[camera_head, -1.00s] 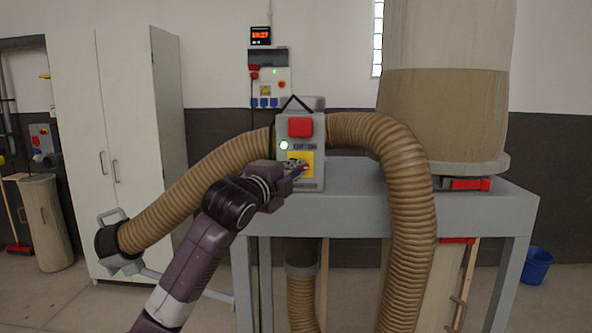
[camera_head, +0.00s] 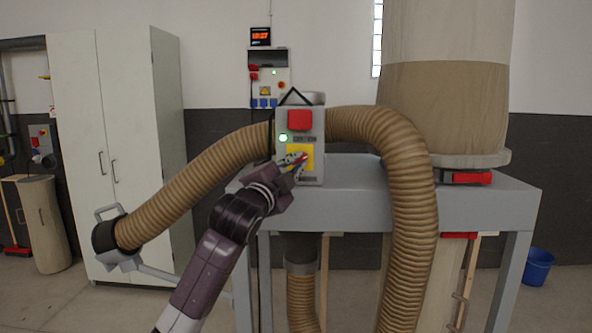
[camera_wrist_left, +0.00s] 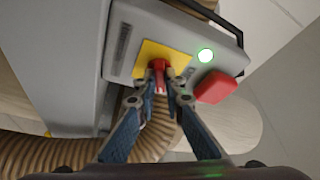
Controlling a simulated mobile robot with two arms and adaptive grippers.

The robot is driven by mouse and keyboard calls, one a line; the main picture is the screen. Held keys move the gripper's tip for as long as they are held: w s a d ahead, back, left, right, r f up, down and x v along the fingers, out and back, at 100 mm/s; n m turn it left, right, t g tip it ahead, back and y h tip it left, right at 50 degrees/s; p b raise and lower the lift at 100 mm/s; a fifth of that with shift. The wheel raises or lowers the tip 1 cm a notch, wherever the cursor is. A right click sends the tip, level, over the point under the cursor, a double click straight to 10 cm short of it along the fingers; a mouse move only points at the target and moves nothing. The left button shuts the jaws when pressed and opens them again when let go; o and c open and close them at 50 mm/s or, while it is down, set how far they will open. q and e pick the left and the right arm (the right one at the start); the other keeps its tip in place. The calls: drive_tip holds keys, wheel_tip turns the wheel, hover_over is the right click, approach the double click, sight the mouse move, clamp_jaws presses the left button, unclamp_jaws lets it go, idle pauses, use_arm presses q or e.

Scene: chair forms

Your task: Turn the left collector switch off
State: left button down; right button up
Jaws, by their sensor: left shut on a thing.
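The grey collector switch box (camera_head: 314,118) stands on the grey machine frame. It carries a red block (camera_head: 300,120) at the top, a lit green lamp (camera_head: 283,138) and a yellow plate (camera_head: 308,153) with a red switch knob. My left gripper (camera_head: 301,160) is at the yellow plate. In the left wrist view, the red switch knob (camera_wrist_left: 159,68) sits between the fingertips of my left gripper (camera_wrist_left: 165,78), which are shut on it. The yellow plate (camera_wrist_left: 150,54) and lit green lamp (camera_wrist_left: 206,56) also show there. My right gripper is not in view.
Brown ribbed hoses (camera_head: 410,200) curve past both sides of the box. The grey machine frame (camera_head: 480,193) spreads below, with a large filter bag (camera_head: 445,105) at right. A white cabinet (camera_head: 120,140) stands at left and a blue bucket (camera_head: 537,266) at far right.

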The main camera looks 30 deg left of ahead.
use_arm(q)
drive_tip(key=n+y+b, duration=0.1)
drive_tip(key=n, duration=0.2)
drive_tip(key=n+y+b, duration=0.1)
drive_tip(key=n, duration=0.2)
drive_tip(key=f+n+t+y+b, duration=0.1)
drive_tip(key=n+y+b, duration=0.1)
drive_tip(key=n, duration=0.1)
drive_tip(key=shift+w+d, duration=0.2)
drive_tip(key=shift+d, duration=0.1)
drive_tip(key=n+y+b, duration=0.1)
drive_tip(key=n+y, duration=0.1)
drive_tip(key=n, duration=0.2)
drive_tip(key=n+g+y+b, duration=0.1)
drive_tip(key=n, duration=0.3)
drive_tip(key=shift+w+d+y, duration=0.1)
drive_tip(key=shift+y, duration=0.3)
drive_tip(key=shift+n+g, duration=0.3)
drive_tip(key=c, duration=2.2)
unclamp_jaws()
drive_tip(key=shift+o, duration=0.9)
drive_tip(key=shift+r, duration=0.15)
